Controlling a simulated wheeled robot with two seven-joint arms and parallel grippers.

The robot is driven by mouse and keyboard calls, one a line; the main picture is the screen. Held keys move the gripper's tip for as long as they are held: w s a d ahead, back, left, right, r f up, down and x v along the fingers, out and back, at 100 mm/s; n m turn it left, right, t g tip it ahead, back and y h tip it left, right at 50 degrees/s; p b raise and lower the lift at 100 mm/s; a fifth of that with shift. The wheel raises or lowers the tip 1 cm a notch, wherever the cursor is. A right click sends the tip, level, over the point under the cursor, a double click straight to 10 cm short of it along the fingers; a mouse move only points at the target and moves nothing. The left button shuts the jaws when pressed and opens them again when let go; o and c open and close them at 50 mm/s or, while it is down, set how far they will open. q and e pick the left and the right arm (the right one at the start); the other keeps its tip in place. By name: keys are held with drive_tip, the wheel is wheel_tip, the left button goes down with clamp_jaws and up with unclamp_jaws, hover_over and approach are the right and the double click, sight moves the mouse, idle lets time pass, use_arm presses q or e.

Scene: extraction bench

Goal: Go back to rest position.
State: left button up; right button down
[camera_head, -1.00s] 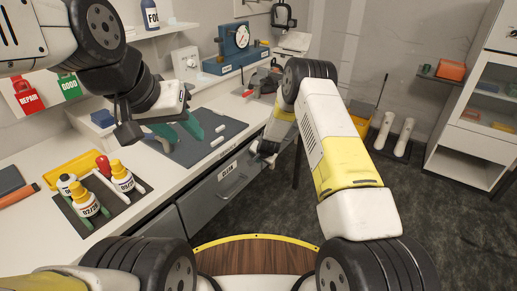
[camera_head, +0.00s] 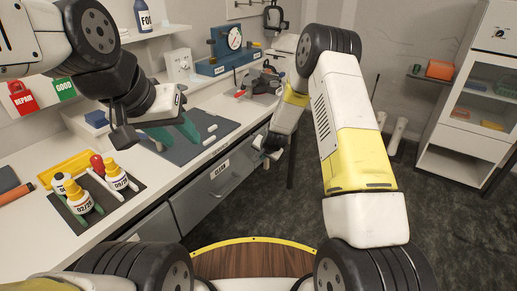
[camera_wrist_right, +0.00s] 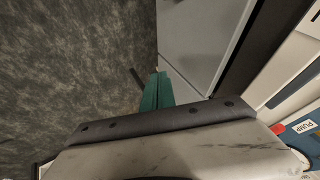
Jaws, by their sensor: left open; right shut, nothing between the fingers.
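My left gripper (camera_head: 174,133) hangs over the dark mat (camera_head: 195,150) on the bench in the head view. Its two green fingers are apart, with nothing seen between them. My right gripper (camera_wrist_right: 157,80) is shut and empty in the right wrist view, its green fingers together above dark floor, beside a grey panel. In the head view, my right wrist is low in front of the bench, near the grey drawer (camera_head: 222,185); its fingers are not clear there.
Yellow-capped bottles (camera_head: 83,197) stand in a holder on the near bench. Small white rods (camera_head: 210,129) lie on the mat. A blue gauge stand (camera_head: 228,48) is farther back. A white cabinet (camera_head: 460,135) stands at the right. Floor between bench and cabinet is open.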

drive_tip(key=s+d+r+n, duration=0.15)
drive_tip(key=s+r, duration=0.25)
drive_tip(key=r, duration=0.5)
drive_tip(key=s+d+r+n, duration=0.1)
drive_tip(key=s+d+r, duration=0.1)
drive_tip(key=s+r, duration=0.5)
drive_tip(key=s+d+r+n, duration=0.1)
drive_tip(key=s+r, duration=0.1)
drive_tip(key=r, duration=0.9)
drive_tip(key=s+d+r+n, duration=0.1)
drive_tip(key=s+d+r, duration=0.2)
drive_tip(key=s, duration=1)
drive_tip(key=s+d+r+n+g, duration=0.1)
drive_tip(key=s+r, duration=0.5)
drive_tip(key=s, duration=0.8)
drive_tip(key=shift+d+r+n, duration=0.15)
drive_tip(key=shift+d+n, duration=0.4)
drive_tip(key=shift+d, duration=0.4)
